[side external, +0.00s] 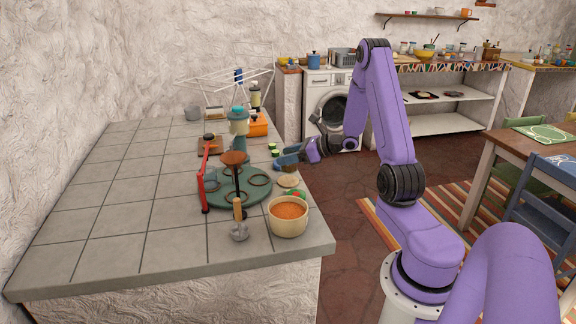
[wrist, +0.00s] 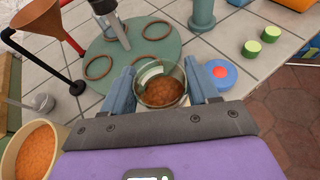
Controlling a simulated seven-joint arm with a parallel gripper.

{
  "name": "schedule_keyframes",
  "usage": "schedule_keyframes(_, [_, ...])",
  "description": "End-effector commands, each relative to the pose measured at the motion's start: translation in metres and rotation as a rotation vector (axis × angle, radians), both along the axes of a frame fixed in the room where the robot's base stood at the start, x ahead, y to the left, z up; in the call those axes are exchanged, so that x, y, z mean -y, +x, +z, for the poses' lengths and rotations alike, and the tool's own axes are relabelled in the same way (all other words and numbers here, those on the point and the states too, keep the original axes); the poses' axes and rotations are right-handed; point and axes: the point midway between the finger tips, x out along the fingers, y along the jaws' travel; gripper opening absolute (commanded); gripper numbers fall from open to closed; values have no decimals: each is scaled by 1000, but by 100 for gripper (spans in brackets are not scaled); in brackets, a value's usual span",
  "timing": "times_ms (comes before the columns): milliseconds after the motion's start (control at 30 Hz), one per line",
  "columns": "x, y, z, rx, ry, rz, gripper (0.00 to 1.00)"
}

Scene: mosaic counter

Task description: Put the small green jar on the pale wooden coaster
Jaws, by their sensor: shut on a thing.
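The small green jar (wrist: 160,92) is round, with a greenish glassy rim and brown contents. In the wrist view it sits between the two blue fingers of my gripper (wrist: 162,90), which is shut on it. In the side view my gripper (side external: 283,162) is low over the counter's right edge, and the jar is largely hidden by the fingers. The pale wooden coaster (side external: 288,181) lies on the counter just nearer the camera than my gripper.
A blue disc with a red centre (wrist: 222,73) lies beside the right finger. Two small green cylinders (wrist: 260,41) stand beyond it. A green round stand (side external: 225,195) with rings, a brown funnel (side external: 234,158) and a bowl of orange contents (side external: 288,216) crowd the left and near sides.

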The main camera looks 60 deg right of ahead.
Motion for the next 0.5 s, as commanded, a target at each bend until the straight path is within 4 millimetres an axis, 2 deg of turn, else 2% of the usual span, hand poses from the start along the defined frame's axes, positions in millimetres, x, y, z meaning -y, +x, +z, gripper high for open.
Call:
schedule_keyframes(133, [4,6,-9,0,1,0,24])
schedule_keyframes(333, [3,5,-32,1,2,-2,24])
schedule_keyframes(500, [3,5,-37,2,-1,-1,24])
